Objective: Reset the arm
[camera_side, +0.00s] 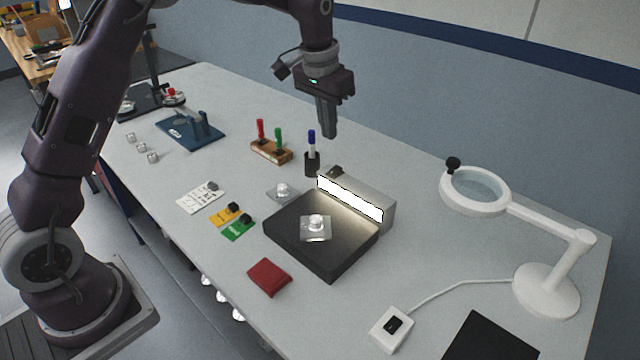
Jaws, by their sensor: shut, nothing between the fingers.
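My gripper (329,131) hangs from my arm above the back part of the table, pointing down. Its fingers are together and hold nothing. It is above and behind the black inspection block with the lit panel, apart from everything on the table. A small machined housing (316,223) sits on a clear square plate on the black block (322,262). Another small housing (282,189) sits on a plate on the table, left of the block.
The lit panel (350,199) stands behind the block. A marker holder (272,151) and a cup with a blue marker (312,162) stand near my gripper. A magnifier lamp (475,190) is at right, a red cloth (269,278) in front. Cards and a blue fixture (190,131) are at left.

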